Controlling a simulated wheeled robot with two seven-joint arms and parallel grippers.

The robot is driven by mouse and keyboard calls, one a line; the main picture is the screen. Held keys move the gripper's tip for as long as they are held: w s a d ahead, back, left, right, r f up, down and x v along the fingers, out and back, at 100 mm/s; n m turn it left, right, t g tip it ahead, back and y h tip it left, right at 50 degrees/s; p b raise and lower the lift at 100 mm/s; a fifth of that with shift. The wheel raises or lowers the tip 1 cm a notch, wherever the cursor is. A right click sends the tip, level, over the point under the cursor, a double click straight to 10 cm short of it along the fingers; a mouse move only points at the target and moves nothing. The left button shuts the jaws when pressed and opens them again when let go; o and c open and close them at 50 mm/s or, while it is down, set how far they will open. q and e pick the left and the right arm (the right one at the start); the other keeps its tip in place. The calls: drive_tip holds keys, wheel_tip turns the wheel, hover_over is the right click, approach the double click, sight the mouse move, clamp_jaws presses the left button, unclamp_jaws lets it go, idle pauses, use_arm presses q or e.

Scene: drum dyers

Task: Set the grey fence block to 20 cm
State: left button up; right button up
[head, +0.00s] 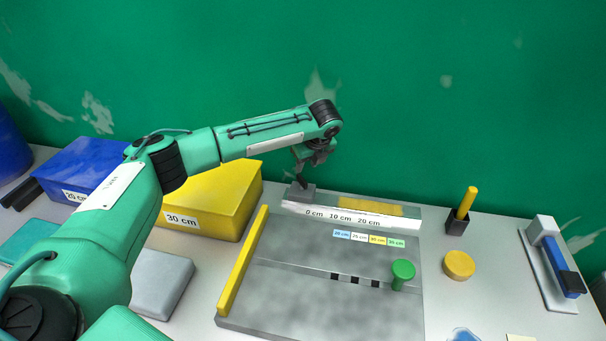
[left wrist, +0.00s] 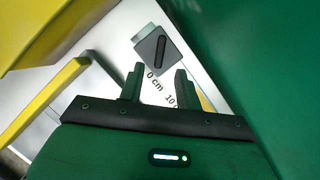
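The grey fence block (head: 301,191) sits at the left end of the white scale rail, by the 0 cm mark. In the left wrist view the block (left wrist: 152,50) shows a dark ridge on top. The white scale (head: 350,216) reads 0, 10 and 20 cm from left to right. My left gripper (head: 300,178) is at the block, just above it in the head view. In the left wrist view its two fingers (left wrist: 158,84) are apart with nothing between them, and the block lies beyond their tips. My right gripper is not in view.
A yellow 30 cm box (head: 205,205) and a blue box (head: 85,165) stand left of the grey board (head: 300,315). The board has a yellow bar (head: 243,262) and a green knob (head: 403,270). A black holder (head: 457,222) and a blue-handled tool (head: 560,265) stand right.

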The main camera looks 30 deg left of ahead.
sight(302, 178)
use_arm(q)
drive_tip(key=p+x, duration=0.1)
drive_tip(key=x, duration=0.6)
drive_tip(key=shift+w+a+f, duration=0.1)
drive_tip(key=shift+a+f, duration=0.05)
drive_tip(key=shift+f, duration=0.15)
clamp_jaws()
